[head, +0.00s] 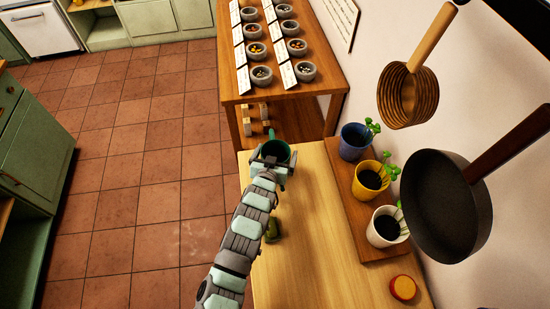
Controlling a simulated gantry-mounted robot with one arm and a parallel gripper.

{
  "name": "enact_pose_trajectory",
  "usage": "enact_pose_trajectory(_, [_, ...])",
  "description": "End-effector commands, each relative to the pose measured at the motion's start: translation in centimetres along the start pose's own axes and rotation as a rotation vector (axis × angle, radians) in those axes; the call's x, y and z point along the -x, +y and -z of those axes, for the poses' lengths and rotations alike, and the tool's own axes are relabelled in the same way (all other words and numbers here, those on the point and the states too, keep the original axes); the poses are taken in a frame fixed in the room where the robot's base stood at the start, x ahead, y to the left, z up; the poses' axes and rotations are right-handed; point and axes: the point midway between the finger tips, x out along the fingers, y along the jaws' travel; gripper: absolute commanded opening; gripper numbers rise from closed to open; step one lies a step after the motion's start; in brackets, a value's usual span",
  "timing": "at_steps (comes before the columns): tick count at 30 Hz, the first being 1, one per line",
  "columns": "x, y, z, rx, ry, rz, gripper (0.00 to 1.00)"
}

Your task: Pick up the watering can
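A dark green, round, open-topped vessel (275,149), which looks like the watering can, is at the far left corner of the wooden table (315,262). My gripper (277,164) is right at its near side and covers much of it. I cannot tell whether the fingers are closed on it or only beside it, nor whether it rests on the table. A small olive-green object (272,229) lies on the table, partly behind my arm; its shape is unclear.
A wooden tray (343,181) holds blue (352,143), yellow (367,188) and white (382,238) plant pots. A red-and-yellow round object (403,288) lies near them. A pan (440,205) and a woven ladle (408,98) hang at right. A shelf table (308,98) with several bowls stands beyond.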

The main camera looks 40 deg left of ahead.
Motion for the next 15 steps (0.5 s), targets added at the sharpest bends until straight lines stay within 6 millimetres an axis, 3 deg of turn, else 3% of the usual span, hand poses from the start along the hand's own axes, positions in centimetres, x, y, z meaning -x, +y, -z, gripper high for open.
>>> enact_pose_trajectory(15, [0.01,-0.02,0.01,0.000,0.000,0.000,0.57])
